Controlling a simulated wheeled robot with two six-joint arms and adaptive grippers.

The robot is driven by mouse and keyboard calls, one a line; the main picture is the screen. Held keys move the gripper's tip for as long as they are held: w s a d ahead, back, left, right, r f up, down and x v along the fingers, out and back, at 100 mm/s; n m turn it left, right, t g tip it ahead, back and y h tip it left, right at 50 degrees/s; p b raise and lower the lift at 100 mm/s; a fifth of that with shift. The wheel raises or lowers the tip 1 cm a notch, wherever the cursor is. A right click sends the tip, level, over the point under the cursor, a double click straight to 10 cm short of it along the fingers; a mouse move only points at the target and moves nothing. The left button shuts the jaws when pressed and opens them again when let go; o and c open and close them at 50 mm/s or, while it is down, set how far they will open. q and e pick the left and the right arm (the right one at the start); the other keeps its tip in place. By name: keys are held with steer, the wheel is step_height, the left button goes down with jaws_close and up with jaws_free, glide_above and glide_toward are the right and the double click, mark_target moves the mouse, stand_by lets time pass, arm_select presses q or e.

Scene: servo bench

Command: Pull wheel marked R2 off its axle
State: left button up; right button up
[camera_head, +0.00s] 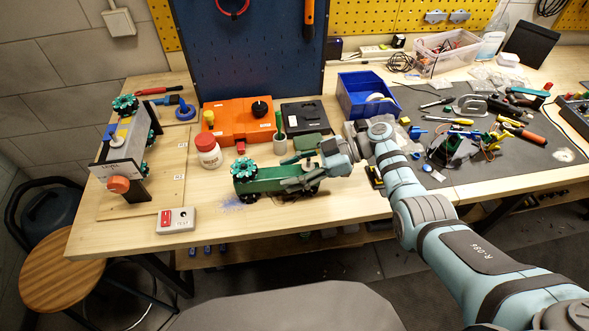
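A green chassis (262,187) stands at the front middle of the bench, with dark wheels low on it. A teal roller wheel (243,168) is at its left end. More teal wheels are at the left, by a grey plate stand (125,150): one on top (125,104) and others at its side. No R2 mark is readable on any wheel. My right gripper (291,184) reaches in from the right, its grey fingers at the right part of the chassis. They overlap it in the picture; contact and finger gap cannot be told. My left gripper is not in view.
A white-labelled jar (209,154), a green-handled tool in a cup (280,143) and an orange case (237,122) stand behind the chassis. A box with a red switch (175,220) lies in front. A blue bin (366,95) and a tool-covered dark mat (470,165) are right.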

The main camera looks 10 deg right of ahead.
jaws_close()
steer(key=shift+o, duration=2.3)
jaws_free()
steer(key=v, duration=1.2)
steer(key=shift+a, duration=0.1)
